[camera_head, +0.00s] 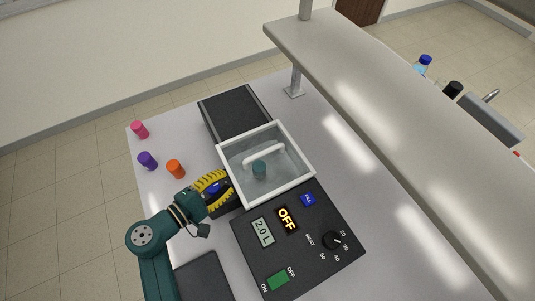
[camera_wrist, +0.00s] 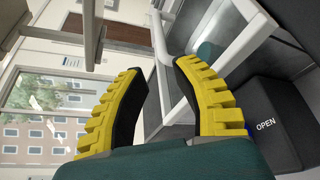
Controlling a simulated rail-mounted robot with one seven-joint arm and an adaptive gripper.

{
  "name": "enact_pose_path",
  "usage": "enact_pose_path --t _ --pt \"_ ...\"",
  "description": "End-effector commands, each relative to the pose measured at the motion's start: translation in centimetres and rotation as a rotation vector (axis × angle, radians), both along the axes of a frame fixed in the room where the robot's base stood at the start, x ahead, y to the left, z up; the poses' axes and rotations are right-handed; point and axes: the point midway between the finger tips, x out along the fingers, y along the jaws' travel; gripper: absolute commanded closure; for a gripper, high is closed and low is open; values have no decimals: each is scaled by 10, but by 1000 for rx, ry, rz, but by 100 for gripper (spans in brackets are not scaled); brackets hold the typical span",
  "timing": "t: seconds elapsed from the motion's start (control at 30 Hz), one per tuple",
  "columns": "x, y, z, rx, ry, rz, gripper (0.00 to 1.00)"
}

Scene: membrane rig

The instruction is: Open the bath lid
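The bath (camera_head: 281,183) is a clear-walled box with a white frame in the middle of the table. A see-through lid appears to cover it, with a white bar handle (camera_head: 264,154) across it. A teal cylinder (camera_head: 259,169) shows through, inside the bath. My gripper (camera_head: 222,177), with yellow ribbed fingers, is at the bath's left side. In the wrist view its fingertips (camera_wrist: 160,68) are apart with nothing clearly between them; a white bar (camera_wrist: 160,38) shows just beyond them. I cannot tell whether they touch it.
A black control box (camera_head: 318,258) with an OFF display adjoins the bath in front. A dark slab (camera_head: 234,112) lies behind it. Pink (camera_head: 140,129), purple (camera_head: 147,160) and orange (camera_head: 175,169) pots stand at left. A raised shelf (camera_head: 400,110) runs along the right.

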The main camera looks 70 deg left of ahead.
Motion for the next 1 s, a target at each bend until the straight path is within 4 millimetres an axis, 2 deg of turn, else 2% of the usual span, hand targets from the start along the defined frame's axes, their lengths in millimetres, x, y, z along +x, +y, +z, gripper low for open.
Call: enact_pose_path --t 0.6,0.8,1.0 --pt "123 54 -27 2 1 -10 71" --pt "141 63 -32 2 1 -6 71" --pt "142 64 -33 1 2 -5 71"
